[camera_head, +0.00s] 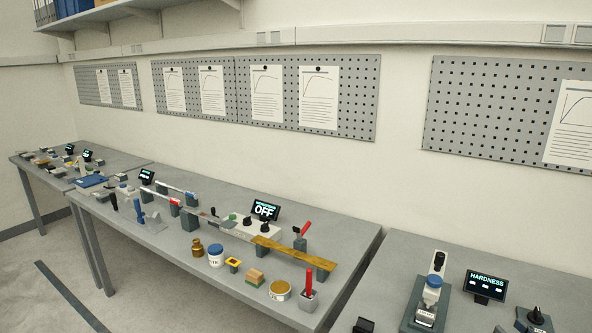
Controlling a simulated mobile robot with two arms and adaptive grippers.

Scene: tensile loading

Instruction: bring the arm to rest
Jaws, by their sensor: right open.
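Neither of my arms nor my grippers can be made out in the head view. The middle bench (150,250) carries a small black display reading OFF (265,210) beside a white panel with dark knobs (250,230). A long brownish-yellow strip (293,252) lies near the bench's right end. A red-handled tool (308,282) stands upright in a grey block at the front right corner.
A jar with a blue lid (216,256), a brown bottle (197,247) and a round tin (280,291) stand along the front. The right bench (400,262) holds a HARDNESS display (486,285) and an upright device (432,290). Floor shows at lower left.

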